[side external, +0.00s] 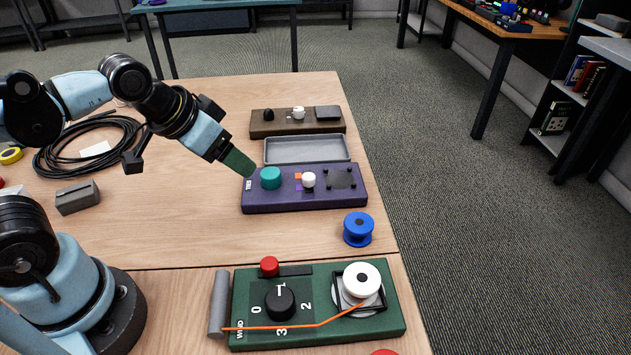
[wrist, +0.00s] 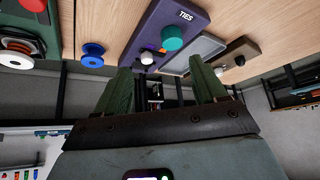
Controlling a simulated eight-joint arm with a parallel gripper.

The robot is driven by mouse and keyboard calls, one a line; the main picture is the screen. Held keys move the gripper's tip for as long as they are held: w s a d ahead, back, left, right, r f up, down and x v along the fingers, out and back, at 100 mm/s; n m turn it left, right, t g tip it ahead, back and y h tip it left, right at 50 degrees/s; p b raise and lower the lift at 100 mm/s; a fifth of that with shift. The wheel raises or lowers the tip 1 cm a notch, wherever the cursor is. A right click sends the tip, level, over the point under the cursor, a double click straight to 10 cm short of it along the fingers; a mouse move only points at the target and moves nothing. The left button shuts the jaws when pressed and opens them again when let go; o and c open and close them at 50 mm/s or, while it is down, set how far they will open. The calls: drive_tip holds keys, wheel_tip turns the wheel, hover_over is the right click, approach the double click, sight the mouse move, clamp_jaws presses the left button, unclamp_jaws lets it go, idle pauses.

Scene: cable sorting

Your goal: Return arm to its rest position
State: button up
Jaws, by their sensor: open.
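My gripper (side external: 240,163) is at the end of my blue and black arm, above the table just left of the teal knob (side external: 271,178) on the purple panel (side external: 260,202). In the wrist view my gripper (wrist: 166,88) shows two green fingers standing apart with nothing between them. The purple panel also shows in the wrist view (wrist: 160,25), marked "TIES", with the teal knob (wrist: 172,37) and a white knob (wrist: 147,57).
A green panel (side external: 240,300) holds a black dial, a red button, a white spool (side external: 362,279) and an orange cable (side external: 290,326). A blue spool (side external: 358,229), grey tray (side external: 307,149), brown panel (side external: 262,130), black cable coil (side external: 70,150) and grey block (side external: 78,198) lie around.

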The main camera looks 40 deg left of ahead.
drive_tip(key=shift+a+n+t, duration=0.3)
drive_tip(key=shift+a+n, duration=0.1)
drive_tip(key=shift+a, duration=0.6)
